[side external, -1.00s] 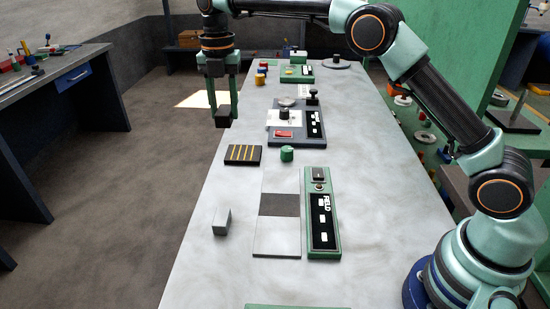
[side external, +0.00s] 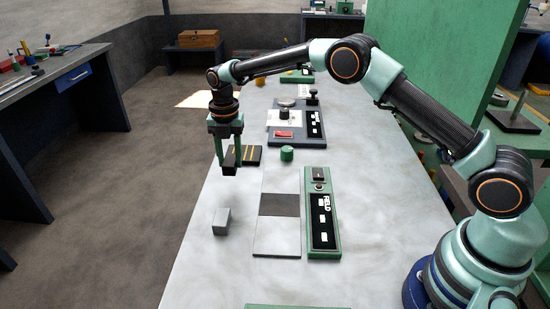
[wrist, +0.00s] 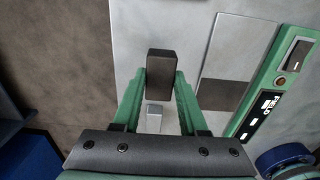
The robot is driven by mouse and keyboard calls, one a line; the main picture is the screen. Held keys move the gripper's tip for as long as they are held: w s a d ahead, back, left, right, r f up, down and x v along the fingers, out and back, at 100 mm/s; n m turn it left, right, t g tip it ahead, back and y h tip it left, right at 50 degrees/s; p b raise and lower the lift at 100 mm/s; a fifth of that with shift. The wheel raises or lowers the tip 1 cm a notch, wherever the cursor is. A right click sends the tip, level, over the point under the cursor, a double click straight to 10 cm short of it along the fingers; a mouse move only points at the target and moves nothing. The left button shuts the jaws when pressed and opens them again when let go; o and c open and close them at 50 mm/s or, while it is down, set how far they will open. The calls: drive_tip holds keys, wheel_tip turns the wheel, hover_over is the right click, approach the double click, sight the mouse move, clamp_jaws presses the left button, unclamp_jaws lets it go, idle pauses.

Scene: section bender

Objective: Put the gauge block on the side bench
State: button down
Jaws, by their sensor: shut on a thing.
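My gripper (side external: 229,165) is shut on a dark, nearly black block and holds it above the near left part of the pale table. The dark block (wrist: 160,72) shows between the fingertips in the wrist view. A light grey block (side external: 221,221) stands on the table near its left edge, below and nearer than the gripper; it also shows between the fingers in the wrist view (wrist: 154,117). The frames do not show which block is the gauge block. A grey bench (side external: 75,72) with a blue drawer stands at the left, apart from the table.
A pale plate with a dark band (side external: 277,240) and a green FIELD panel (side external: 321,230) lie right of the grey block. A striped dark block (side external: 247,152), a green knob (side external: 287,153) and a grey device (side external: 283,137) are farther back. Open floor separates table and bench.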

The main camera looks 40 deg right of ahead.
drive_tip(key=shift+f, duration=2.75)
drive_tip(key=shift+f, duration=0.15)
drive_tip(key=shift+c, duration=2.2)
unclamp_jaws()
